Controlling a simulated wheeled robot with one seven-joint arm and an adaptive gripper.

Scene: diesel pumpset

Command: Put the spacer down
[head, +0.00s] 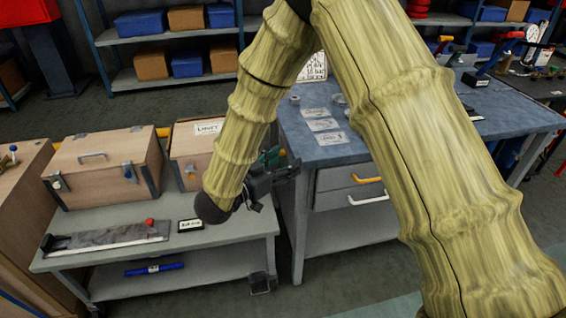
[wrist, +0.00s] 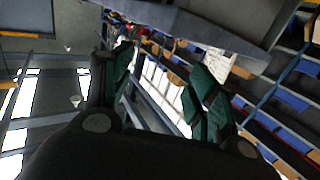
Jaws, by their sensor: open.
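My gripper (head: 284,162) is at the end of my arm, between the low grey table and the blue-topped workbench in the head view. In the wrist view its two green-padded fingers (wrist: 163,82) stand apart with nothing between them. A small grey ring-like part (head: 295,100) lies on the workbench (head: 405,125) near its left end. Another grey round part (head: 338,99) lies to its right, partly behind my arm. I cannot tell which, if either, is the spacer. Printed cards (head: 322,125) lie in front of these parts.
Two wooden boxes (head: 105,170) stand on the low table (head: 225,235), with a flat grey plate (head: 108,238) and a small labelled sign (head: 190,225). Shelves with blue and brown bins (head: 187,65) stand behind. A drawer with a yellow handle (head: 367,180) is under the workbench.

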